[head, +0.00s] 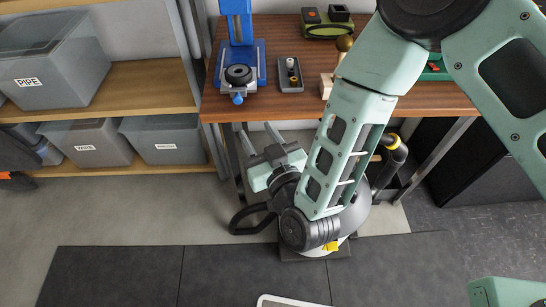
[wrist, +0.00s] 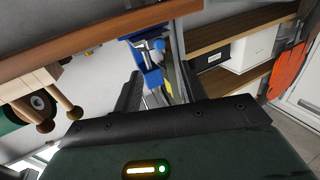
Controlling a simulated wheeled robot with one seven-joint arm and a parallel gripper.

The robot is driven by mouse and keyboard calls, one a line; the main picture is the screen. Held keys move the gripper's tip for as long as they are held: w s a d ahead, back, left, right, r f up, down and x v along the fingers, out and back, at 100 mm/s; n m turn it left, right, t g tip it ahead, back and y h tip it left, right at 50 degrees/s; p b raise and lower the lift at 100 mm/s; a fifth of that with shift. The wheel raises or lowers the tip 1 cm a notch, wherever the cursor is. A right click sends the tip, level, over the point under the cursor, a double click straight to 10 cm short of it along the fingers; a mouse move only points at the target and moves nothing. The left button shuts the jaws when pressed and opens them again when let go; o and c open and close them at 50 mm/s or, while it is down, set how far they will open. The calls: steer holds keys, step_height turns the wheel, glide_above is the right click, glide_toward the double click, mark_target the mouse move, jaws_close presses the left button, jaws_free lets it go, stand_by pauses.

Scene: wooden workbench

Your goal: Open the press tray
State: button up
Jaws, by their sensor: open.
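The blue press (head: 242,58) stands near the back left of the workbench in the head view. Its tray is low at the press's front, with a dark round piece (head: 238,75) on it and a blue knob (head: 238,98) at the bench's front edge. I cannot tell whether the tray is drawn out at all. My gripper (head: 259,138) is open and empty, in front of and below the bench edge, apart from the knob. In the wrist view its fingers (wrist: 160,88) frame a blue object (wrist: 146,62) with grey metal parts, which I cannot identify surely.
The wooden bench (head: 284,103) has a small grey tray (head: 289,74) right of the press and a green item (head: 326,28) behind. A shelf with grey bins (head: 88,142) stands left. A wooden peg block (wrist: 35,88) shows in the wrist view. Floor left of my gripper is clear.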

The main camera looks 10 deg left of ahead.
steer(key=b+v, duration=0.3)
steer(key=v, duration=0.4)
steer(key=shift+w, duration=0.1)
stand_by(0.4)
steer(key=s+d+r+g+h, duration=0.3)
steer(key=d+g, duration=0.2)
steer(key=d, duration=0.2)
steer(key=s+d+r+g+h, duration=0.3)
steer(key=d+g+h, duration=0.15)
steer(key=d, duration=0.25)
steer(key=s+d+r+g+h, duration=0.3)
steer(key=d+g, duration=0.2)
steer(key=d, duration=0.2)
step_height(320, 180, up, 19)
steer(key=p, duration=1.9)
steer(key=shift+a+r, duration=0.15)
steer(key=shift+a, duration=0.1)
